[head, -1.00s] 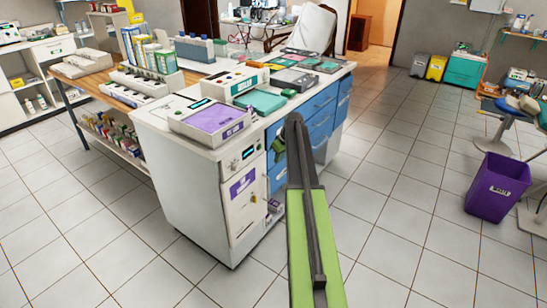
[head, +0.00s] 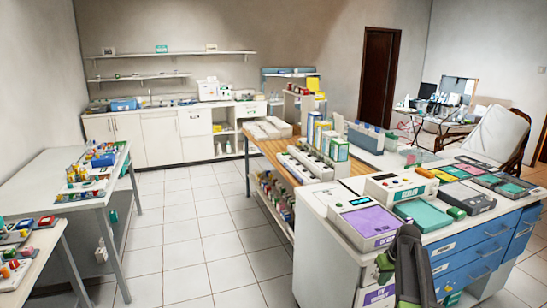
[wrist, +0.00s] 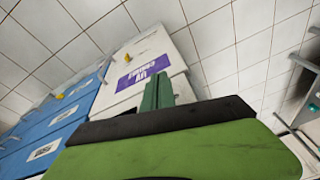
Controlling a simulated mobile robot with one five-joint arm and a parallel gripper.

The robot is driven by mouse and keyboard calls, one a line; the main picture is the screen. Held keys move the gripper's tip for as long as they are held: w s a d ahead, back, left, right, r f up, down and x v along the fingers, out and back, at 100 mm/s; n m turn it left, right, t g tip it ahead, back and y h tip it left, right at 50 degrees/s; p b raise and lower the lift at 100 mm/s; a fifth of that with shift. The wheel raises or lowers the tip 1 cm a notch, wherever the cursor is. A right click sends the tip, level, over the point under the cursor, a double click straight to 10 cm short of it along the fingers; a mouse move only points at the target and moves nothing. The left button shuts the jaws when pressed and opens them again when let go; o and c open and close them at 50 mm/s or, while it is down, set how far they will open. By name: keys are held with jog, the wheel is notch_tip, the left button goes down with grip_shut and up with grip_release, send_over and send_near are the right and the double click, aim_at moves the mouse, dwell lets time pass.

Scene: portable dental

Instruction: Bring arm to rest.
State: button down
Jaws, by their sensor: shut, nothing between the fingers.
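My gripper (wrist: 158,92) shows in the wrist view as green fingers pressed together, with nothing between them. Behind it are a white cabinet front with a purple label and blue drawers. In the head view, my gripper (head: 384,262) is a small green shape at the lower right, beside my dark arm link. It appears in front of the white and blue cabinet (head: 330,245); the gap between them cannot be judged. The rest of my arm is cut off by the bottom edge.
The cabinet top carries a purple-topped device (head: 370,221), a green tray (head: 424,215) and several other items. A wooden-topped bench (head: 262,142) adjoins it. White tables (head: 60,185) with small items stand left. Tiled floor (head: 205,235) between them is free.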

jog(key=s+a+r+p, duration=0.2)
jog(key=s+a, duration=0.3)
jog(key=a, duration=0.4)
jog(key=s+a+r+g+p, duration=0.1)
jog(key=s+a+r+p, duration=0.1)
jog(key=s+a, duration=0.3)
jog(key=s+a+r+g+p, duration=0.1)
jog(key=s+a, duration=0.5)
jog(key=a, duration=0.6)
jog(key=shift+a+r+h+p, duration=0.4)
jog(key=shift+r+p, duration=0.1)
jog(key=shift+r, duration=0.3)
jog(key=c, duration=2.2)
grip_release()
